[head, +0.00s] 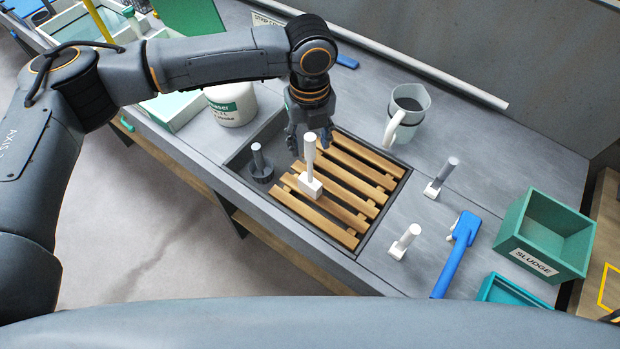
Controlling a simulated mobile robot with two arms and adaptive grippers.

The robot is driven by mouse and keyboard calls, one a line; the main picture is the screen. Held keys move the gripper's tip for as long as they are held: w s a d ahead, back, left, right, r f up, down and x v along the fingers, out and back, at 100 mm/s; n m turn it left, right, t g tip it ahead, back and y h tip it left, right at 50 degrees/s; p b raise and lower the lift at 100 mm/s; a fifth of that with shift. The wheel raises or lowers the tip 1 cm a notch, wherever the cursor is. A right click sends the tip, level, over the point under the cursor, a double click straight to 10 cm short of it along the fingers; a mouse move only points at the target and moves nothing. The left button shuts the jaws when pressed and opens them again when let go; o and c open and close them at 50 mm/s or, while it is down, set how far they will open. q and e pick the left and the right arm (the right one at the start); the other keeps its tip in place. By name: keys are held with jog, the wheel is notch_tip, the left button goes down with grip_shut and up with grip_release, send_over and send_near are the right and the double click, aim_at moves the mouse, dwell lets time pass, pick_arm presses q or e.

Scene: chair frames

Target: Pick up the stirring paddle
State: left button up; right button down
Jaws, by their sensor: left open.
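A white tool with an upright round handle and a block-shaped foot (311,184) stands on the wooden slatted rack; it seems to be the stirring paddle. My left gripper (310,138) points down by the top of its handle. The gripper is open, with a finger showing on each side of the handle top. I cannot tell whether the fingers are around the handle or just behind it, and I see no clear contact. A blue flat-headed tool (457,252) lies on the bench at the right. My right gripper is not in view.
The slatted rack (345,236) sits in a dark recessed tray. A dark-based upright peg (261,168) stands at its left. A white tub (232,104), a grey jug (407,112), two small handled pieces (440,178) (404,242) and a green SLUDGE bin (540,240) surround it.

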pick_arm(q)
grip_shut()
dwell(0.3)
